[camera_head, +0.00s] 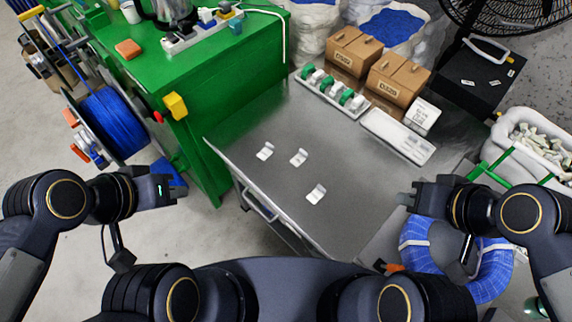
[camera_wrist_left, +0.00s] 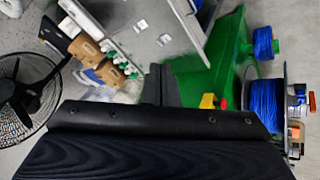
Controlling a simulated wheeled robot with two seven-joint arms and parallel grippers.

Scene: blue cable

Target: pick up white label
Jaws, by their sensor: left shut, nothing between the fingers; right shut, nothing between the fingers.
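Three small white labels lie apart on the grey metal table (camera_head: 250,165): a left one (camera_head: 265,151), a middle one (camera_head: 299,157) and a front one (camera_head: 316,193). In the left wrist view, small white labels show on the table, one of them near the middle (camera_wrist_left: 141,25). My left gripper (camera_head: 176,188) is shut and empty, off the table's left side. My right gripper (camera_head: 402,198) is shut and empty near the table's right front edge. Both are apart from the labels.
A white rack with green and white spools (camera_head: 332,91), cardboard boxes (camera_head: 398,82) and a white tray (camera_head: 397,136) stand along the back. A green cabinet (camera_head: 203,80) is at left. A blue cable coil (camera_head: 494,270) lies below my right gripper.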

